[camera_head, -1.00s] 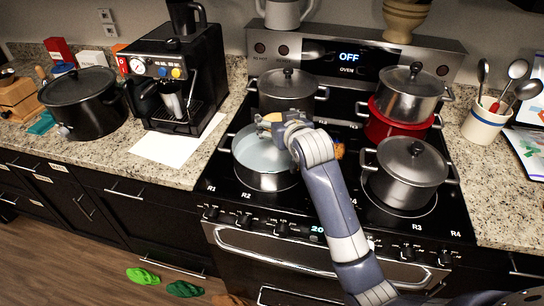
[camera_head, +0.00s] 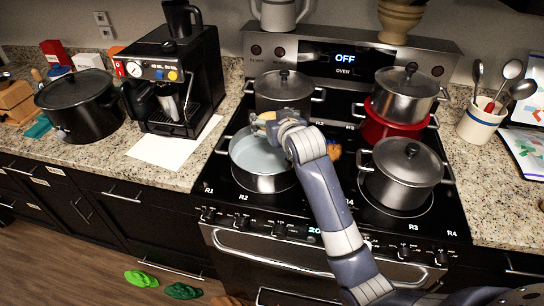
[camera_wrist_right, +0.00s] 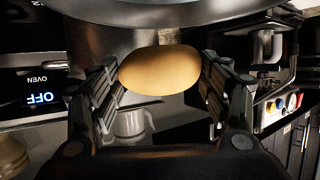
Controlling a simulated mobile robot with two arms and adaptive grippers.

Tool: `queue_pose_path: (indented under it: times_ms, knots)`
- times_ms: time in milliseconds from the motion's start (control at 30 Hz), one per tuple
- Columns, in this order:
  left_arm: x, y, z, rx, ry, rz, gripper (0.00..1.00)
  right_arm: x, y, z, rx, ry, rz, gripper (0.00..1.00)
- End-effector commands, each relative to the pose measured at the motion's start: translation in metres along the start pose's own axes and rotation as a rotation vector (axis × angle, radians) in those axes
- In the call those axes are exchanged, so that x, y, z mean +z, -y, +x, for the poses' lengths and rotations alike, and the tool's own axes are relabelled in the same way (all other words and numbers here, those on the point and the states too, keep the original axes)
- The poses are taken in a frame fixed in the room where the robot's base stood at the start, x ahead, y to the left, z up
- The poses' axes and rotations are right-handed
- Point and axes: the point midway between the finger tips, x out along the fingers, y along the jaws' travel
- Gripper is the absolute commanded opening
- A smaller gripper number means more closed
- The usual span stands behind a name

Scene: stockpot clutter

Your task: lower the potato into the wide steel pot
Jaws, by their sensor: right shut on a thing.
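The wide steel pot (camera_head: 264,183) stands on the front left of the stove, uncovered, with pale liquid-like contents inside. My right gripper (camera_head: 266,120) is over the pot's back rim area. It is shut on the tan, oval potato (camera_wrist_right: 160,73), which lies across between the two fingers in the right wrist view. In the head view the potato is mostly hidden by the gripper, and its exact height above the pot cannot be told. My left gripper is not in view.
A lidded steel pot (camera_head: 283,91) stands just behind the wide pot. Another lidded pot (camera_head: 405,180) is at the front right, and one sits on a red pot (camera_head: 380,126) behind it. A brown lump (camera_head: 334,150) shows beside my arm. A coffee machine (camera_head: 165,75) stands left.

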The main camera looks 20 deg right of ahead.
Motion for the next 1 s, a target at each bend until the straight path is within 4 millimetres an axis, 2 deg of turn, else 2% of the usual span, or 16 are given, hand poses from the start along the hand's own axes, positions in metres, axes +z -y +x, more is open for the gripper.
queue_pose_path:
  times_ms: [167, 1000]
  knots:
    - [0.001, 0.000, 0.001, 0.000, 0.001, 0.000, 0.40, 0.002, 0.000, 0.001, 0.000, -0.001, 0.000, 0.44]
    - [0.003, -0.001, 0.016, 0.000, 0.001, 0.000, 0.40, 0.041, 0.000, 0.017, 0.000, -0.001, 0.001, 0.44]
